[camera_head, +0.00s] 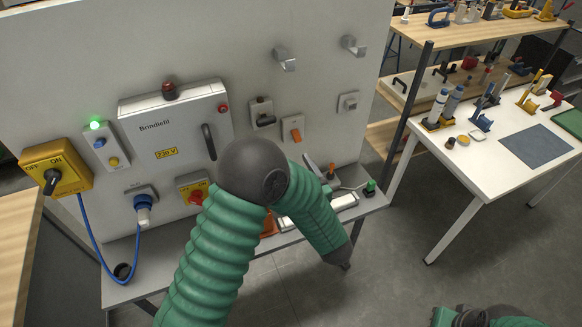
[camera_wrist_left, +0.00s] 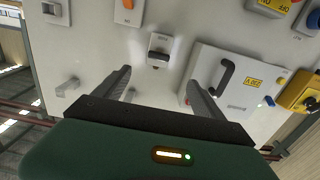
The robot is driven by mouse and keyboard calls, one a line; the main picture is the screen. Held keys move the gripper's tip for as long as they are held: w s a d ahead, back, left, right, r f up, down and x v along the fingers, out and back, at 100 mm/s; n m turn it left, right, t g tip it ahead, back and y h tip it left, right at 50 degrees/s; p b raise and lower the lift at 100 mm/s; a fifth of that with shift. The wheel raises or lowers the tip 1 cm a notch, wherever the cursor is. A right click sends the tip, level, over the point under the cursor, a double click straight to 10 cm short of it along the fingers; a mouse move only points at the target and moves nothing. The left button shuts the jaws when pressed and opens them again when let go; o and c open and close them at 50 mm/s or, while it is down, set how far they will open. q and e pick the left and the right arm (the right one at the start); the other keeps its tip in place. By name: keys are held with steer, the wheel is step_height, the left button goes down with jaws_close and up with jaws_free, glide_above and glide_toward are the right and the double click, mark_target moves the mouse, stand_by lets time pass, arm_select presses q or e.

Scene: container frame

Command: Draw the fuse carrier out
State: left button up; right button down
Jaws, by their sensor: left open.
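The fuse carrier, which I take to be the small grey unit with a black grip (camera_head: 262,113), is mounted on the white panel, right of the cabinet. It also shows in the left wrist view (camera_wrist_left: 158,50), upside down, above the space between my fingertips. My left gripper (camera_wrist_left: 162,90) is open and empty, its two fingers spread toward the panel and apart from the carrier. In the head view my left arm fills the lower middle, and I cannot make out its fingers there. My right gripper's fingers are not seen.
The white cabinet (camera_head: 180,125) with a black handle stands left of the carrier. An orange switch (camera_head: 292,128) is below right, and two hooks (camera_head: 285,60) (camera_head: 353,45) are above right. A narrow grey shelf (camera_head: 125,285) runs below. A white table (camera_head: 480,135) with tools stands at right.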

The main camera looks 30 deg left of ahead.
arm_select(q)
steer(key=b+v, duration=0.5)
steer(key=v, duration=1.2)
steer(key=shift+d+f, duration=0.15)
steer(key=shift+d, duration=0.1)
steer(key=shift+w+a, duration=0.1)
steer(key=shift+w, duration=0.05)
